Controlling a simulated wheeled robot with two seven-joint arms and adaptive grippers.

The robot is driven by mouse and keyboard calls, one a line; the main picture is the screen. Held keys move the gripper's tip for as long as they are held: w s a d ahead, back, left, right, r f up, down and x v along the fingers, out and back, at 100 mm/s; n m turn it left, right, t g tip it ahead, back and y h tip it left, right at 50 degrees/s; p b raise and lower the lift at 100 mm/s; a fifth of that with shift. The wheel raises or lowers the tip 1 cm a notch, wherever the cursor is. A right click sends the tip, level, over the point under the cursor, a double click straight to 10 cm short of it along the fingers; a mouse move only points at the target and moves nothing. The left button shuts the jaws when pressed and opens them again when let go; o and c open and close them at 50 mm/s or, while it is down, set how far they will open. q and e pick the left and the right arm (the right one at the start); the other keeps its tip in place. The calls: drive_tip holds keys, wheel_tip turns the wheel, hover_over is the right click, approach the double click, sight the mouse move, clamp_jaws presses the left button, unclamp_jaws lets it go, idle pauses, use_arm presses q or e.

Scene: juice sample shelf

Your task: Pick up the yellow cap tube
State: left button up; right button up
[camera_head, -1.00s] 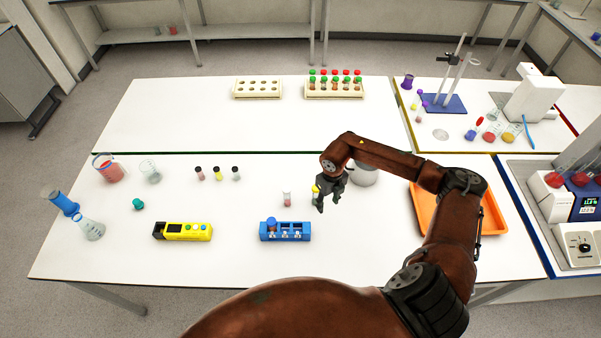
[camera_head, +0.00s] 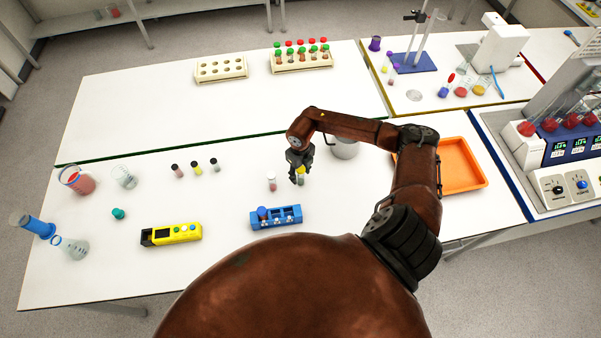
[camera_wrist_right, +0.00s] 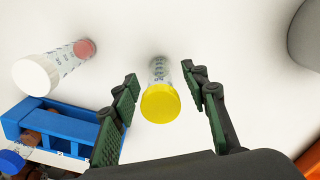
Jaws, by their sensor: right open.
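The yellow cap tube (camera_head: 301,174) stands upright on the white table, behind and right of the blue rack. In the right wrist view the yellow cap tube (camera_wrist_right: 160,101) sits between the two green-padded fingers, with a gap on each side. My right gripper (camera_head: 299,177) is open, pointing down around the tube; it also shows in the right wrist view (camera_wrist_right: 163,108). The fingers partly hide the tube in the head view. My left gripper is not in view.
A white-capped tube (camera_wrist_right: 60,68) stands just left of the gripper. The blue rack (camera_head: 277,217) is in front, holding a blue-capped tube. A grey cylindrical container (camera_head: 346,149) and an orange tray (camera_head: 462,167) are to the right.

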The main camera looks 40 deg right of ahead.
drive_tip(key=shift+f, duration=1.25)
drive_tip(key=shift+c, duration=0.7)
clamp_jaws()
